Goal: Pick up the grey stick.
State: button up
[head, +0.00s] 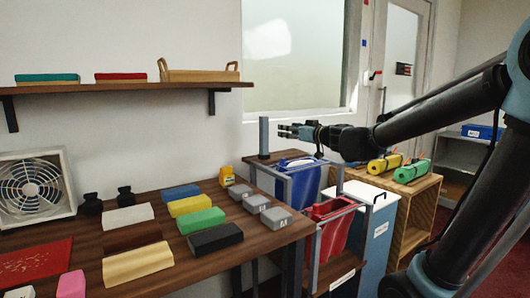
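The grey stick (263,134) stands upright in the head view, with its lower end in a small dark base on a wooden surface behind the blue bin. My gripper (283,130) is just to the right of the stick at its upper half, with its fingers pointing left towards it. The fingers look a little apart, with nothing visible between them. A narrow gap shows between fingertips and stick in the picture; the true depth between them is hard to tell.
A blue bin (304,182) and a red bin (333,232) stand in a frame below my gripper. The wooden counter (262,235) holds coloured blocks, grey blocks and a yellow item (226,175). A wall shelf (130,88) is at upper left.

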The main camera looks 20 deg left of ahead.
aim_at(266, 122)
jog(key=shift+t, duration=0.3)
jog(key=x, duration=0.9)
jog(key=r+x, duration=0.1)
jog(key=x, duration=0.4)
jog(key=shift+x, duration=2.65)
jog(key=shift+w+d+r, duration=0.15)
jog(key=shift+w, duration=0.05)
grip_shut()
